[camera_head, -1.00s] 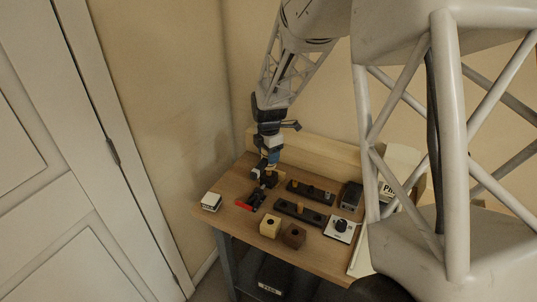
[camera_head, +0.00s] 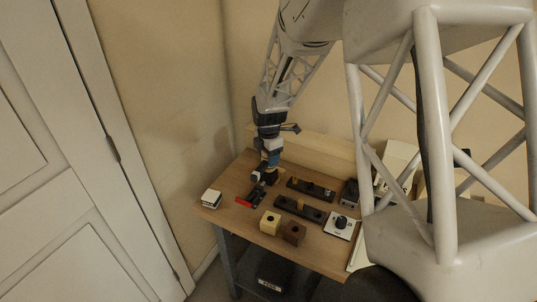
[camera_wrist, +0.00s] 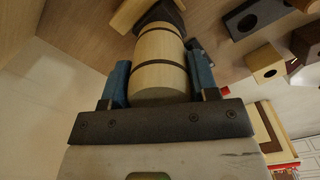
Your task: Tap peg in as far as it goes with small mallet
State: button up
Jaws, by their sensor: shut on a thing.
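My gripper (camera_wrist: 158,85) fills the wrist view, its two blue fingers shut on a pale wooden cylinder with dark bands, apparently the small mallet (camera_wrist: 160,62). A dark part shows at the cylinder's far end. In the head view my gripper (camera_head: 265,174) is low over the back left of the bench, and the mallet is too small there to make out. A small pale peg (camera_head: 301,204) seems to stand in the front dark strip (camera_head: 286,204). How deep it sits cannot be told.
A second dark strip (camera_head: 311,189) lies behind. A yellow block (camera_head: 270,222) and a brown block (camera_head: 294,233), both with holes, stand in front. A red-handled tool (camera_head: 243,202) and a white block (camera_head: 211,198) lie left. A white dial box (camera_head: 341,227) stands right.

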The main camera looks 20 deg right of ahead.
jog(key=shift+r, duration=1)
jog(key=shift+r, duration=2.5)
